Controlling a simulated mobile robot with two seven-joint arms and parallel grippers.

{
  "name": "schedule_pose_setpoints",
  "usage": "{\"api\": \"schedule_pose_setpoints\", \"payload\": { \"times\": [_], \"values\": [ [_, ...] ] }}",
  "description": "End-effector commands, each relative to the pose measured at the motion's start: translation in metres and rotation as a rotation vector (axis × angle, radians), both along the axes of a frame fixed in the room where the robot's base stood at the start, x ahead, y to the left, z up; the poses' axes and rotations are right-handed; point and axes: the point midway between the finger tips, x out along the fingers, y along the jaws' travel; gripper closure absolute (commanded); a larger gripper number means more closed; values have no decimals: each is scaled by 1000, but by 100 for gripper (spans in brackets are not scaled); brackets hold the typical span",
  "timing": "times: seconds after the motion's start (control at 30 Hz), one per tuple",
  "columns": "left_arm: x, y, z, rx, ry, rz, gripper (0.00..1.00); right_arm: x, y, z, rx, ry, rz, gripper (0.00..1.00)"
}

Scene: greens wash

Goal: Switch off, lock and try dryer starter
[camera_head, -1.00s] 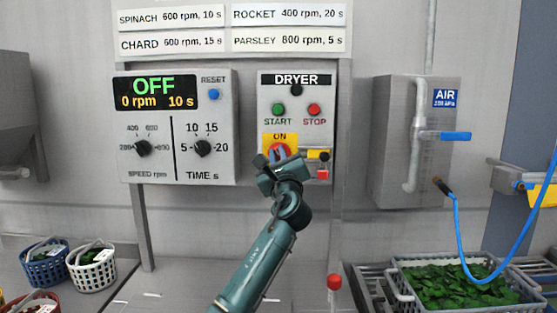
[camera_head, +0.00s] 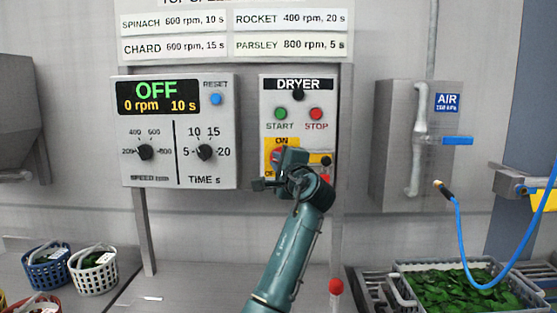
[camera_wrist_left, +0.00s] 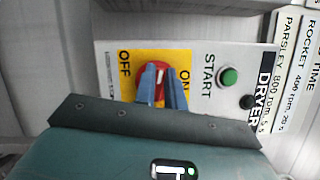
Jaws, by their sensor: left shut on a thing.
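The dryer starter box (camera_head: 264,100) is on the wall, with a green START button (camera_head: 281,114) and a red STOP button (camera_head: 316,114). Its red rotary switch sits on a yellow ON/OFF plate (camera_head: 281,142), mostly hidden by my left gripper (camera_head: 286,157) in the head view. In the left wrist view the gripper's two blue fingers (camera_wrist_left: 162,88) are shut on the red switch knob (camera_wrist_left: 158,69), one on each side. The white pointer mark lies between the fingers, crosswise to the OFF–ON line. A red padlock-like piece (camera_head: 326,178) hangs right of the switch. My right gripper is out of view.
A spin-control panel (camera_head: 208,130) reading OFF, 0 rpm, stands left of the starter. An air box (camera_head: 395,140) with a blue lever (camera_head: 457,141) and a blue hose (camera_head: 462,235) is right. A crate of greens (camera_head: 400,267) and small baskets (camera_head: 95,270) stand below.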

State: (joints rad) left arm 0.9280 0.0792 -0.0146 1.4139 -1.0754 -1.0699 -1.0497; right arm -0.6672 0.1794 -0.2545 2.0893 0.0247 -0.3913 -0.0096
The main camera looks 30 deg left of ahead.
Motion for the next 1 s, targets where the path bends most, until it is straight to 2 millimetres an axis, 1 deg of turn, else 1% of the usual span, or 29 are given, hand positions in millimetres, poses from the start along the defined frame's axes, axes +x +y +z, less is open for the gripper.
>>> {"api": "schedule_pose_setpoints", "payload": {
  "times": [0.2, 0.4, 0.97, 1.0],
  "values": [
    [0, 0, 0, -113, -67, -1, 100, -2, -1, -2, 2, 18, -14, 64],
    [0, 0, -1, -173, -103, -1, 100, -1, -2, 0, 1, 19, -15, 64],
    [0, 0, -2, -200, -122, -1, 100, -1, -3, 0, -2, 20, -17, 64],
    [0, 0, -2, -200, -122, -1, 88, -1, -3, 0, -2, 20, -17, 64]
  ]
}}
